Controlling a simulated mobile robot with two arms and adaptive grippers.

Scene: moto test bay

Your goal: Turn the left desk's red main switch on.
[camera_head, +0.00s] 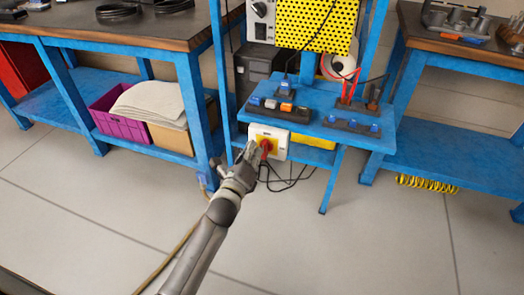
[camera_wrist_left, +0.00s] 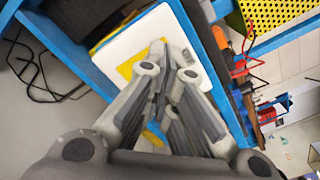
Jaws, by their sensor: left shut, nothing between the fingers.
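The main switch is a white box (camera_head: 280,149) with a yellow plate and a red knob (camera_head: 266,145), mounted under the front left of the blue desk (camera_head: 335,95). My left gripper (camera_head: 251,152) is shut and empty, its fingertips right by the knob's left side. I cannot tell whether they touch it. In the left wrist view the shut fingers (camera_wrist_left: 165,62) lie in front of the white box (camera_wrist_left: 135,40) and its yellow plate (camera_wrist_left: 127,69). They hide the knob there, so its position cannot be read in that view. My right gripper is not in view.
Black cables (camera_head: 290,181) hang below the switch. Blocks and connectors (camera_head: 287,107) stand on the blue desk. A workbench (camera_head: 130,35) with a purple crate (camera_head: 118,118) below stands left; another bench (camera_head: 455,45) stands right. The floor in front is clear.

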